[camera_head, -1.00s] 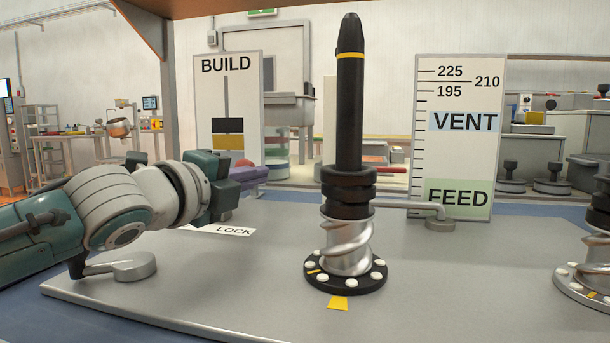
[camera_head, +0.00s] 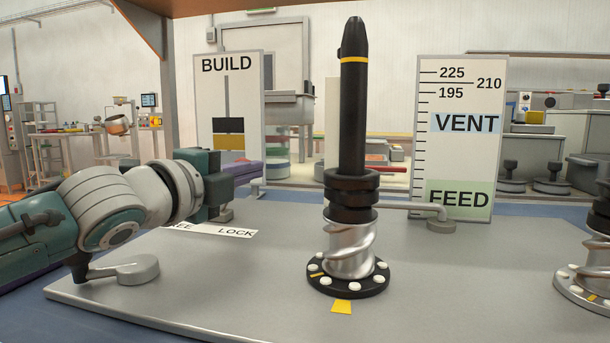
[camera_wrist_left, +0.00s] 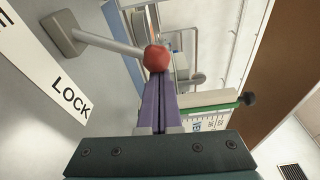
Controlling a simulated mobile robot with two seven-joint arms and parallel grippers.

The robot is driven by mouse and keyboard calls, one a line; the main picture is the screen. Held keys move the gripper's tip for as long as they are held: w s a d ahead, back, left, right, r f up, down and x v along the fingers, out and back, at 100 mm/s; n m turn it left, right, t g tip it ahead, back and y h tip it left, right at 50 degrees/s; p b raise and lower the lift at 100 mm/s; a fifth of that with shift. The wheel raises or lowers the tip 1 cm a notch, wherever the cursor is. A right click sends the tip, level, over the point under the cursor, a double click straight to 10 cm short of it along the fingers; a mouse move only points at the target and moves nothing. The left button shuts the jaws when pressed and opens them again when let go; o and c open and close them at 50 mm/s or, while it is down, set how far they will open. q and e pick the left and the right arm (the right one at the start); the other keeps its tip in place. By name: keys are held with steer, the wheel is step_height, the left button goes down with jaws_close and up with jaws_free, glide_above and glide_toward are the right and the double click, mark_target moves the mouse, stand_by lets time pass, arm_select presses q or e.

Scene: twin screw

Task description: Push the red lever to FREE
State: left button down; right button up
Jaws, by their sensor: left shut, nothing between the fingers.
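The red lever shows in the left wrist view as a round red knob (camera_wrist_left: 157,58) on a grey rod (camera_wrist_left: 108,43) that runs to a grey base (camera_wrist_left: 62,34). My left gripper (camera_head: 248,168) is shut and empty. Its purple fingers also show in the left wrist view (camera_wrist_left: 158,78), with the tips right at the knob; I cannot tell whether they touch it. In the head view the knob is hidden by the gripper. A white label strip (camera_head: 205,231) lies below the gripper, with LOCK at its right end and FREE partly covered at its left.
A black and silver screw column (camera_head: 352,190) stands upright on the grey plate (camera_head: 270,275). A second one (camera_head: 588,270) is at the right edge. BUILD (camera_head: 228,110) and VENT/FEED (camera_head: 460,150) boards stand behind.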

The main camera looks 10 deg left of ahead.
arm_select(q)
steer(key=shift+a+r+n+p, duration=0.3)
steer(key=shift+a+r+n, duration=0.15)
steer(key=shift+n, duration=0.15)
steer(key=a+n+t, duration=0.1)
steer(key=a+n, duration=0.3)
steer(key=a, duration=0.5)
steer(key=shift+w+a+r+p, duration=0.2)
steer(key=shift+a+r+p, duration=0.1)
steer(key=shift+a+p, duration=0.1)
steer(key=shift+n, duration=0.3)
steer(key=shift+a+r, duration=0.1)
step_height(320, 180, up, 20)
steer(key=p, duration=0.7)
